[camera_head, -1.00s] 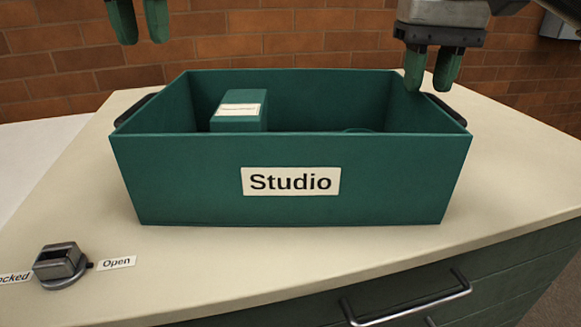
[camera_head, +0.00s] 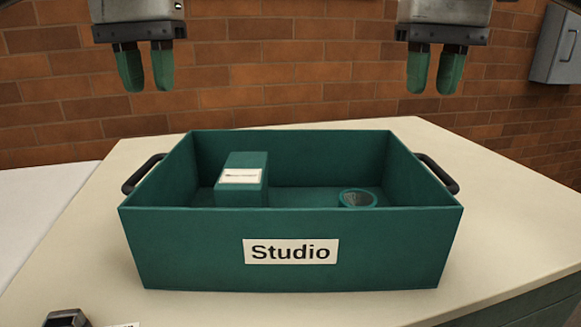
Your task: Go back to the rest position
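My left gripper (camera_head: 145,70) hangs at the top left, above and behind the box's left side. Its two green fingers point down with a gap between them, and nothing is held. My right gripper (camera_head: 435,72) hangs at the top right in the same pose, with a narrower gap and nothing between its fingers. Both are clear of the green box labelled Studio (camera_head: 200,250), which stands on the cabinet top. Inside the box are a green carton with a white label (camera_head: 243,190) at the left and a round green container (camera_head: 358,198) at the right.
The pale cabinet top (camera_head: 500,240) is bare to the right of the box. A dark metal latch (camera_head: 68,318) is partly cut off at the lower left. A brick wall (camera_head: 290,80) stands behind, with a grey wall box (camera_head: 557,45) at the upper right.

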